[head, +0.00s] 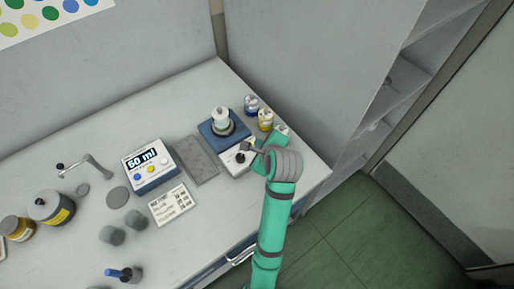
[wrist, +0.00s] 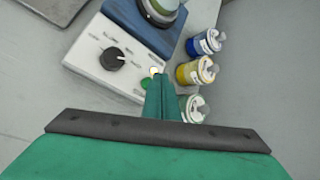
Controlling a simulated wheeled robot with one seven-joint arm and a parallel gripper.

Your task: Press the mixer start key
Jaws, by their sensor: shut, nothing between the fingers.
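The mixer has a blue rear part (head: 205,133) and a white front panel (wrist: 88,58) with a black knob (wrist: 113,58). A small round key or lamp (wrist: 154,70), pale yellow and bright, sits at the panel's right end. A green round key (wrist: 145,84) is beside it, partly hidden by my fingers. My gripper (wrist: 162,80) is shut and empty, its tips over the right end of the panel, close to both. It also shows in the head view (head: 251,146). I cannot tell whether the tips touch the green key.
A container (head: 221,121) sits on the mixer.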

